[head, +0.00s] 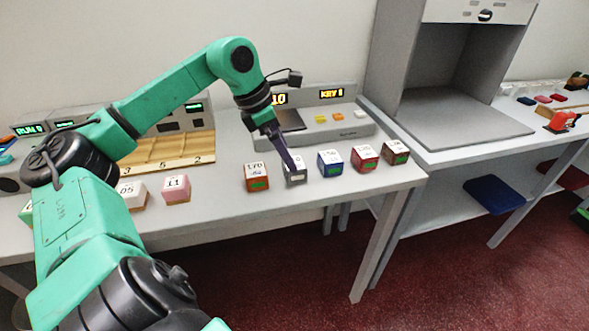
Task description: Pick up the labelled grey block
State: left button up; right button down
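The labelled grey block (297,179) stands on the counter, between an orange-brown block (257,183) and a blue block (331,170). Part of its white top label is hidden behind my gripper. My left gripper (292,166) points down at the grey block, with its fingertip end over the block's top and upper front. I cannot tell whether it touches the block or how far apart its fingers are. My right gripper is out of view.
A red block (365,163) and a brown block (396,157) stand farther right. A pink block (176,196) and a white-topped block (132,203) stand left. A grey console (345,128) and a wooden tray (168,165) lie behind. The counter's front strip is bare.

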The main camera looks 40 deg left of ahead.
pick_arm(q)
jog(key=shift+w+d+f+p, duration=0.2)
jog(key=shift+d+f+p, duration=0.05)
jog(key=shift+f+p, duration=0.25)
jog(key=shift+w+d+f+p, duration=0.2)
jog(key=shift+f+p, duration=0.15)
jog(key=shift+p, duration=0.25)
jog(key=x, duration=0.3)
jog(key=shift+a+f, duration=0.1)
jog(key=shift+f, duration=0.1)
jog(key=c, duration=1.4)
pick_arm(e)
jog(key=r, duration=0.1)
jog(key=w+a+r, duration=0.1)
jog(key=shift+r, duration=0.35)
pick_arm(q)
jog(key=shift+r, duration=0.1)
